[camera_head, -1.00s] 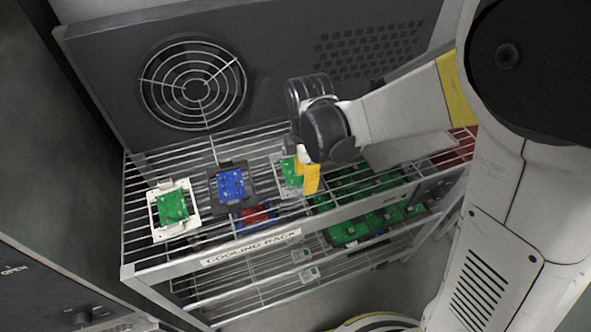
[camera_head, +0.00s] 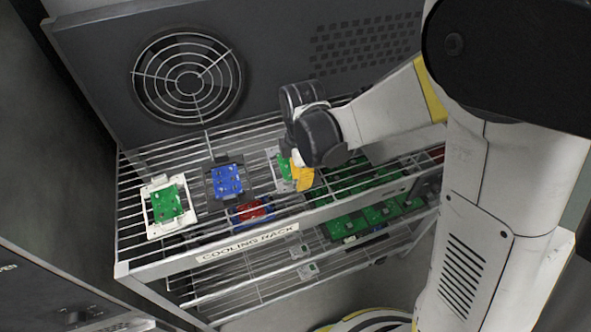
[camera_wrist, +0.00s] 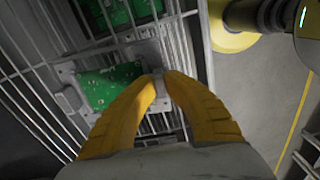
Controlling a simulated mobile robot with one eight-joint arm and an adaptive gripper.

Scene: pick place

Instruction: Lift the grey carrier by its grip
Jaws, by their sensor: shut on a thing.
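The grey carrier (camera_wrist: 68,76) lies on the wire rack's top shelf with a green circuit board (camera_wrist: 103,86) on it. In the head view the carrier (camera_head: 273,158) is partly hidden behind my gripper (camera_head: 296,178). In the wrist view the yellow fingers of my gripper (camera_wrist: 163,82) are closed together at the carrier's near edge, on its small grip, which the fingertips mostly hide. The carrier looks flat at shelf level; I cannot tell whether any gap lies under it.
A white carrier with a green board (camera_head: 167,203) and a dark carrier with a blue board (camera_head: 228,181) stand to the left on the cooling rack (camera_head: 150,262). A red board (camera_head: 252,211) and several green boards (camera_head: 375,213) sit lower. A fan panel (camera_head: 270,60) rises behind.

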